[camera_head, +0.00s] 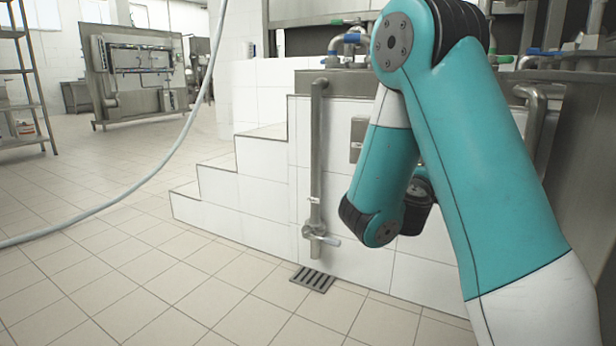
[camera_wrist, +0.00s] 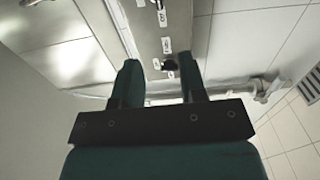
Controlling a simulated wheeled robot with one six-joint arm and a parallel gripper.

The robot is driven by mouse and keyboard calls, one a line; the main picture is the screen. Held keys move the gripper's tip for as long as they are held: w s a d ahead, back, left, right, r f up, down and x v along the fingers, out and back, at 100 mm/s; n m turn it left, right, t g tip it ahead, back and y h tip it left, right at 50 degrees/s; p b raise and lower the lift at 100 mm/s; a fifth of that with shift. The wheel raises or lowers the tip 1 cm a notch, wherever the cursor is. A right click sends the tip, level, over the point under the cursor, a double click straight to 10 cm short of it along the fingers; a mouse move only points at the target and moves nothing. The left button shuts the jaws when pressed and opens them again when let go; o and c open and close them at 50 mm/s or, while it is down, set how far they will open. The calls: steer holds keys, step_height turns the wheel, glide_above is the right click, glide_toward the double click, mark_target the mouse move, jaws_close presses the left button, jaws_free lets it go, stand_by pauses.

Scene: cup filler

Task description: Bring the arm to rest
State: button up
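My arm is bent, its teal upper link rising at the right of the head view and its forearm hanging down before the white tiled wall (camera_head: 350,225). The gripper itself is hidden behind the arm there. In the wrist view my gripper (camera_wrist: 159,64) has its two dark green fingers apart, with nothing held between them.
A vertical pipe with a valve (camera_head: 316,235) runs down the wall left of my forearm. A floor drain (camera_head: 313,280) lies below it. White tiled steps (camera_head: 215,190) stand to the left. A grey hose (camera_head: 150,178) hangs across the left side. The tiled floor at left is clear.

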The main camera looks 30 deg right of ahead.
steer(key=s+a+r+m+g+y+p, duration=0.2)
steer(key=a+y+p, duration=0.5)
steer(key=a, duration=0.6)
steer(key=s+a+r+m+g+y+p, duration=0.1)
steer(key=a+r+m+g+y+p, duration=0.1)
steer(key=a+y+p, duration=0.8)
steer(key=s+a+r+n+g+y+p, duration=0.1)
steer(key=s+a+r+n+g+y, duration=0.15)
steer(key=s+a+r, duration=0.5)
steer(key=s+a+r+n+g+y+p, duration=0.1)
steer(key=s+a+r+n+g, duration=0.3)
steer(key=a, duration=0.7)
step_height(320, 180, up, 36)
steer(key=s+m+t+p, duration=0.1)
steer(key=t+p, duration=0.1)
steer(key=p, duration=3.5)
steer(key=shift+s+r, duration=0.2)
